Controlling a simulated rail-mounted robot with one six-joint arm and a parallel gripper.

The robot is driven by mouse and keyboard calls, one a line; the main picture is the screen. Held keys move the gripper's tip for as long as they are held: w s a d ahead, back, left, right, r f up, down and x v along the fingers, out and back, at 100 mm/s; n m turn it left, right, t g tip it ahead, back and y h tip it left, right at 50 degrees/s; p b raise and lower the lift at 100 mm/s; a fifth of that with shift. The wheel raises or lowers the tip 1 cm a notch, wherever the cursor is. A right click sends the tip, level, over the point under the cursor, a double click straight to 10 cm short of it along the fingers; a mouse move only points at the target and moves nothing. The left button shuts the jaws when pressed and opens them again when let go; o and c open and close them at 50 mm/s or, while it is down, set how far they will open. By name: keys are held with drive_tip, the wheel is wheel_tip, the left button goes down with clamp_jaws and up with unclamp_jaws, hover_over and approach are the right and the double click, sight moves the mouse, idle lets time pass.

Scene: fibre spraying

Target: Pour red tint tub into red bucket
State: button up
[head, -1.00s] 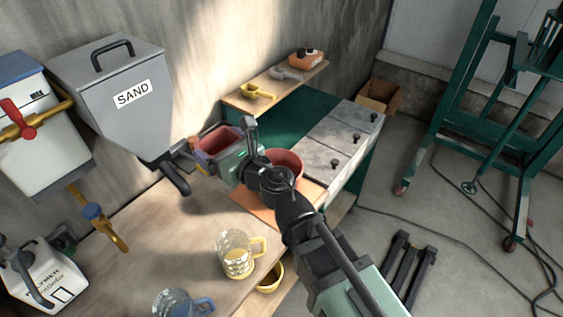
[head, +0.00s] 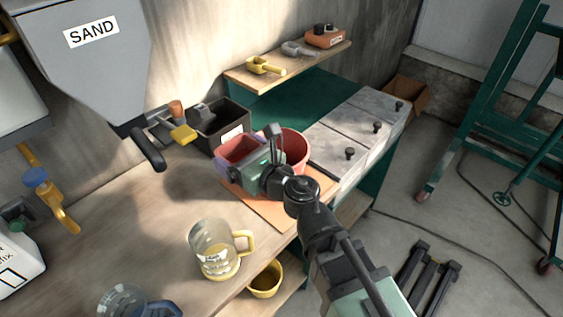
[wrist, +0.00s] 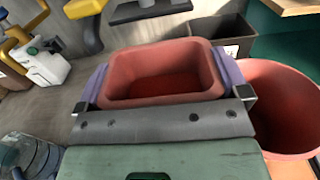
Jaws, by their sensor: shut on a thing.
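The red tint tub (head: 240,149) is a small open red box, held by my gripper (head: 244,166). In the wrist view my gripper (wrist: 166,105) has a purple finger on each side of the tub (wrist: 163,98). The tub looks about upright, with a red inside; how full it is I cannot tell. The red bucket (head: 294,147) stands on an orange board just right of the tub, partly hidden behind my gripper. The bucket (wrist: 284,92) also shows at the right of the wrist view, beside the tub.
A black bin (head: 226,123) stands behind the tub. The grey SAND hopper (head: 88,65) hangs at the upper left. A yellow-handled jug (head: 212,244) stands on the wooden bench (head: 120,215). Grey lidded compartments (head: 345,137) lie right of the bucket. The bench's middle is clear.

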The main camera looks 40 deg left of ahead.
sight(242, 149)
wheel_tip(242, 149, down, 5)
drive_tip(key=b, duration=0.3)
drive_tip(key=shift+f, duration=0.2)
drive_tip(key=shift+r, duration=0.15)
drive_tip(key=shift+a, duration=0.1)
drive_tip(key=shift+w+a+r, duration=0.2)
drive_tip(key=a+p, duration=0.1)
drive_tip(key=w+a+r+m+p, duration=0.1)
drive_tip(key=a, duration=0.1)
drive_tip(key=w+a+r+m+p, duration=0.1)
drive_tip(key=a, duration=0.1)
drive_tip(key=shift+w+r, duration=0.15)
drive_tip(key=shift+r, duration=0.05)
drive_tip(key=shift+w+d+f+m, duration=0.1)
drive_tip(key=shift+w+d+m, duration=0.1)
drive_tip(key=shift+m, duration=0.1)
drive_tip(key=shift+w+d+m, duration=0.15)
drive_tip(key=shift+m, duration=0.15)
drive_tip(key=shift+w+d+r+m+p, duration=0.1)
drive_tip(key=shift+w+r+m+p, duration=0.3)
drive_tip(key=shift+w+m, duration=0.4)
drive_tip(key=shift+w+d+r+m+p, duration=0.1)
drive_tip(key=shift+w+r+m+p, duration=0.25)
drive_tip(key=shift+w+m, duration=0.45)
